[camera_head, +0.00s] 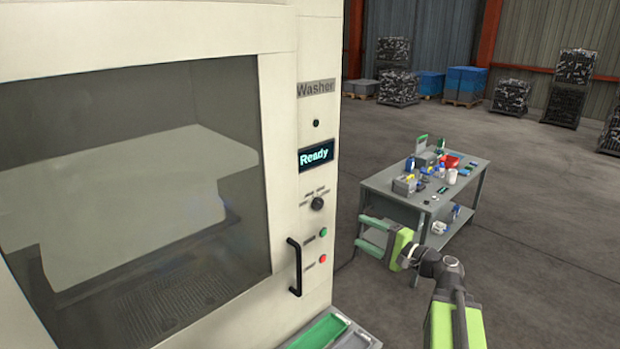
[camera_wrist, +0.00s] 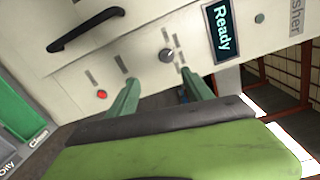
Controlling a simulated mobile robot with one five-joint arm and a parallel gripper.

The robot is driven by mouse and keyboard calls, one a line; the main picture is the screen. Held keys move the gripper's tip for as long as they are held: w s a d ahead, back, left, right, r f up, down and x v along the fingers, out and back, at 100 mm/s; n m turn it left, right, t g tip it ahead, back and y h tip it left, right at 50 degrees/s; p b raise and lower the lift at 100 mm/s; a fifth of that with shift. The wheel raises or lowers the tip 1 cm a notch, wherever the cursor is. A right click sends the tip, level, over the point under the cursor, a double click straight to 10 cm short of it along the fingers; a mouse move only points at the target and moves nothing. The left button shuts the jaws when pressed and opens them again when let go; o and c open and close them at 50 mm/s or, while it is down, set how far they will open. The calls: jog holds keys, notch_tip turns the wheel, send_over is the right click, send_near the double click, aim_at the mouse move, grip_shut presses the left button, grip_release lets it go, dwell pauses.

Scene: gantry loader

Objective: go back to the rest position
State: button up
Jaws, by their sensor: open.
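My gripper (camera_head: 372,234) is open and empty, held in the air just right of the washer's front in the head view. Its two green fingers point left toward the control panel. In the wrist view the gripper (camera_wrist: 158,95) shows its fingers spread, with the panel's knob seen between them. The washer (camera_head: 318,200) is a large cream cabinet with a dark window. Its display (camera_head: 316,156) reads "Ready". Its black door handle (camera_head: 296,268) shows beside a green and a red button (camera_head: 322,258). I cannot tell the exact gap between the fingers and the panel.
A grey workbench (camera_head: 400,196) with several bottles and boxes stands behind my gripper. A green tray (camera_head: 322,334) is at the washer's foot; a green one also shows in the wrist view (camera_wrist: 18,125). Pallets with stacks (camera_head: 466,84) line the back wall. The floor at right is clear.

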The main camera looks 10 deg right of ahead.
jog(key=s+a+f+n+g+h+b, duration=0.1)
jog(key=s+a+f+n+g+b, duration=0.2)
jog(key=f, duration=0.5)
jog(key=s+a+f+n+g+h+b, duration=0.1)
jog(key=a+f+n+g+b, duration=0.15)
jog(key=a+f, duration=0.4)
jog(key=s+a+f+n+g+h+b, duration=0.1)
jog(key=s+a+f+n+g+b, duration=0.2)
jog(key=f, duration=0.7)
jog(key=s+d+f+n+g+h+b, duration=0.1)
jog(key=s+f+n+g+h+b, duration=0.1)
jog(key=f, duration=0.4)
jog(key=s+d+f+n+g+h+b, duration=0.1)
jog(key=s+f+n+g+h+b, duration=0.1)
jog(key=s+f+g+h, duration=0.1)
notch_tip(320, 180, down, 3)
jog(key=s+h, duration=0.1)
jog(key=h, duration=0.1)
jog(key=shift+s+d+h+b, duration=0.3)
jog(key=shift+s+d, duration=0.05)
jog(key=shift+s, duration=0.05)
jog(key=shift+f+g, duration=0.1)
jog(key=shift+g, duration=0.15)
